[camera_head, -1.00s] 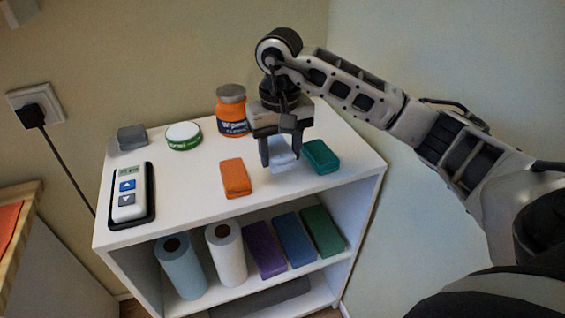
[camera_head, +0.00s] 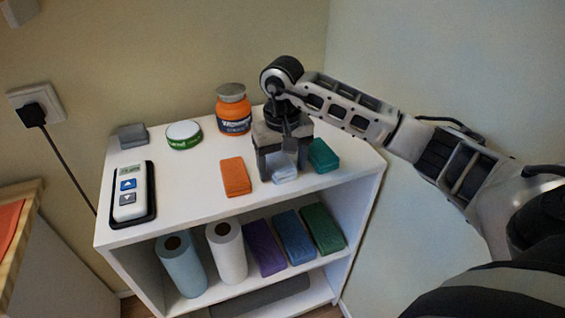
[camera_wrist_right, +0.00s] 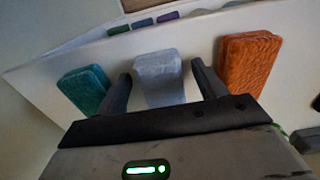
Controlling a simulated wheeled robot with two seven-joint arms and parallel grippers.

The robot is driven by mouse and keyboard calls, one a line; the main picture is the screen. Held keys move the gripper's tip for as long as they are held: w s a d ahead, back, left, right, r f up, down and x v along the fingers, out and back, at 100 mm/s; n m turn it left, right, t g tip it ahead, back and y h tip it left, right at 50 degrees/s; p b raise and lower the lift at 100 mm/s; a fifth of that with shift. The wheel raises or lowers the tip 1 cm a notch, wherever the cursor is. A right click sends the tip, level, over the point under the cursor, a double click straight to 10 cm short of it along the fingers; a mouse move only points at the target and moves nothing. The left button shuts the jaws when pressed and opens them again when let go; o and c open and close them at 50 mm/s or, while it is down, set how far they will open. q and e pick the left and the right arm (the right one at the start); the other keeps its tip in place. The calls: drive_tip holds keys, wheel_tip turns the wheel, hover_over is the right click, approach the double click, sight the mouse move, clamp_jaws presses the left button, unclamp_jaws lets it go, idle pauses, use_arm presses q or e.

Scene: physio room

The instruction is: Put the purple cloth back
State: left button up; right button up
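The purple cloth (camera_head: 263,247) lies folded on the shelf below the top, between a white roll and a blue cloth. It also shows small at the top of the right wrist view (camera_wrist_right: 168,16). My right gripper (camera_head: 281,174) is low over the shelf top, its fingers pointing down on either side of a pale grey-blue folded cloth (camera_head: 286,174). In the right wrist view, the open fingers (camera_wrist_right: 161,70) have gaps to both sides of this pale cloth (camera_wrist_right: 159,79). My left gripper is not in view.
On the white shelf top (camera_head: 190,205), an orange cloth (camera_head: 235,177) and a teal cloth (camera_head: 323,156) flank the pale one. Blue (camera_head: 294,238) and green (camera_head: 323,229) cloths lie below.

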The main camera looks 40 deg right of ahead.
sight(283, 165)
wheel_tip(283, 165, up, 12)
drive_tip(key=s+a+f+m+g+y, duration=0.1)
drive_tip(key=s+a+f+y, duration=0.2)
drive_tip(key=a, duration=0.5)
drive_tip(key=s+a+f+m+g+y, duration=0.1)
drive_tip(key=a+f+m+y, duration=0.2)
drive_tip(key=a, duration=0.5)
drive_tip(key=s+a+r+m+t+y, duration=0.1)
drive_tip(key=s+a+r+m+y, duration=0.1)
drive_tip(key=a+m+y, duration=0.45)
drive_tip(key=s+a+r+m+t+y, duration=0.1)
drive_tip(key=s+a+r+m+y, duration=0.1)
drive_tip(key=a+m+y, duration=0.4)
drive_tip(key=w+d+f+m+t+h, duration=0.3)
drive_tip(key=m+t, duration=0.6)
drive_tip(key=m, duration=0.7)
drive_tip(key=w+d+f+m+t+h, duration=0.1)
drive_tip(key=d+f+m+t+h, duration=0.55)
drive_tip(key=m, duration=0.95)
drive_tip(key=s+d+f+m+g+h, duration=0.2)
drive_tip(key=s+f+m+h, duration=0.1)
drive_tip(key=s+f+m, duration=0.3)
drive_tip(key=s+d+f+m+g+h, duration=0.2)
drive_tip(key=s+f+m, duration=0.4)
drive_tip(key=f+m, duration=0.4)
drive_tip(key=shift+s+f+m+g+h, duration=0.2)
drive_tip(key=shift+m+g+h, duration=0.25)
drive_tip(key=shift+m, duration=0.8)
